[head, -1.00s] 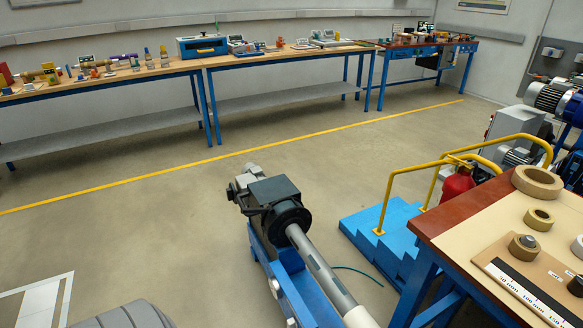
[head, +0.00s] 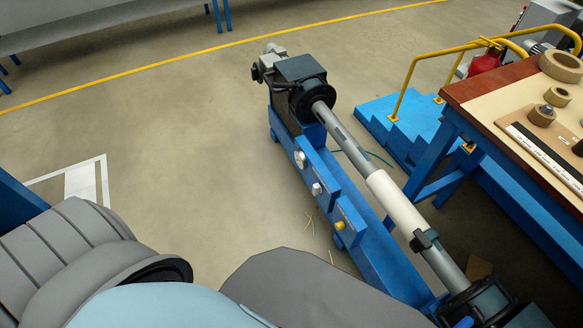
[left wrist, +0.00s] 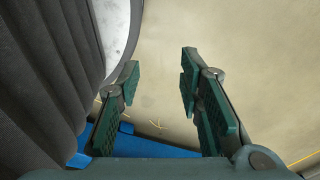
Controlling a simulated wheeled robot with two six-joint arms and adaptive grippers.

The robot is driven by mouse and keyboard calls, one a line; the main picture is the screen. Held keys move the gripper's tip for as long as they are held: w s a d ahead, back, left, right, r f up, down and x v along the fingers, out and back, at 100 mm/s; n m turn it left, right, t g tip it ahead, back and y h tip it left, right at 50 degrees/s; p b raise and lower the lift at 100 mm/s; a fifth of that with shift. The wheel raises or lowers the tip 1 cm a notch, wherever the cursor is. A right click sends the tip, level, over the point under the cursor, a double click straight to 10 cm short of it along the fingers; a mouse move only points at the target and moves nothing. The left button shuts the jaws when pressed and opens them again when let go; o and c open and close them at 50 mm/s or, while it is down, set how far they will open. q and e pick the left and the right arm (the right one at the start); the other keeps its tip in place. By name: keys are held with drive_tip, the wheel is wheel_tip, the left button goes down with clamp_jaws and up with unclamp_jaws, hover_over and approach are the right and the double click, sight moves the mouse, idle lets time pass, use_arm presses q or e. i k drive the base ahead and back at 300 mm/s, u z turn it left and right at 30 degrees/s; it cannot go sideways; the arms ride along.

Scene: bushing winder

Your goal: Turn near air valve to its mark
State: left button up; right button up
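The winder's blue bed (head: 376,262) has three small fittings along its side in the head view: a white one (head: 299,159) far off, a pale one (head: 317,188) in the middle and a yellow one (head: 340,226) closest to me. I cannot tell which of them are valves, and no mark is readable. My left gripper (left wrist: 159,68) is open and empty in the left wrist view, above the floor with a blue part (left wrist: 150,147) low in the picture. No fitting shows between its fingers. My right gripper is in neither view.
A grey shaft with a white sleeve (head: 393,201) runs above the bed from the dark head (head: 305,85). Blue steps (head: 400,128) with yellow rails and a wood-topped table (head: 560,175) stand to the right.

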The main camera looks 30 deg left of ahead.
sight(316, 188)
drive_tip(key=i, duration=0.4)
drive_tip(key=u, duration=1.5)
drive_tip(key=i, duration=0.6)
drive_tip(key=z, duration=2.05)
